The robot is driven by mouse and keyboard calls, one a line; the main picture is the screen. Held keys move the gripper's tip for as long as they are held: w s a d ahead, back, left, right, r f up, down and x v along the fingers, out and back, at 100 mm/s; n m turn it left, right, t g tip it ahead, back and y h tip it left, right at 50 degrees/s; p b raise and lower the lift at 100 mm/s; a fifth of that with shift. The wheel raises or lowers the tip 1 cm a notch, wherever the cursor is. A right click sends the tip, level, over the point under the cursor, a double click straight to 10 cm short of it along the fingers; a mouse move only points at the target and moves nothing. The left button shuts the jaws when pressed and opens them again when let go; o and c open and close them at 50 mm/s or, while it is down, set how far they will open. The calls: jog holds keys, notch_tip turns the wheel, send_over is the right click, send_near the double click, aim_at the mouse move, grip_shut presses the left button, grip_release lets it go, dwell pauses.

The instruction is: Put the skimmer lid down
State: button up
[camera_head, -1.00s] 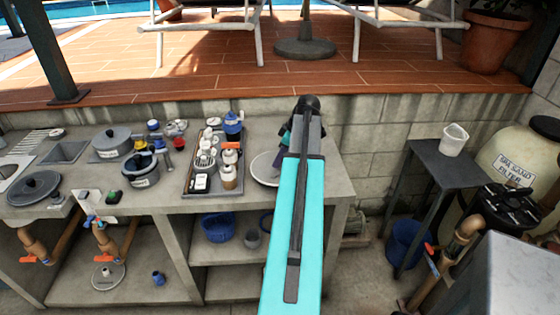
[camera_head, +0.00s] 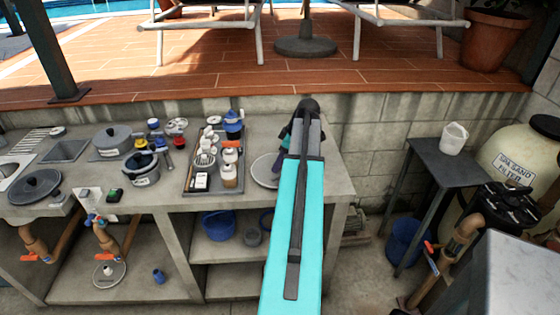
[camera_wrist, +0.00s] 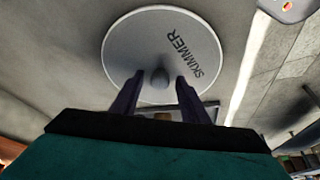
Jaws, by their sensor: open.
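The skimmer lid (camera_wrist: 185,35) is a round grey disc with the word SKIMMER on it and a small dark knob (camera_wrist: 160,77). It lies flat on the concrete counter, towards its right end, and its left part also shows in the head view (camera_head: 263,171). My gripper (camera_wrist: 160,80) is open, with its two dark fingers on either side of the knob. A gap shows on each side of the knob; I cannot tell the height of the fingertips over the lid. In the head view my arm hides the lid's right part and most of the gripper.
Left of the lid is a tray (camera_head: 190,189) with bottles and small parts. Pots (camera_head: 112,142), a dark round lid (camera_head: 36,186) and valves stand further left. A block wall rises behind the counter. A small side table (camera_head: 445,172) with a white cup (camera_head: 454,138) stands right.

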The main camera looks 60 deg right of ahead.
jog(key=shift+r, duration=0.2)
jog(key=b+v, duration=0.2)
jog(key=v, duration=0.9)
jog(key=shift+s+r, duration=0.3)
jog(key=shift+r, duration=0.05)
dwell(0.6)
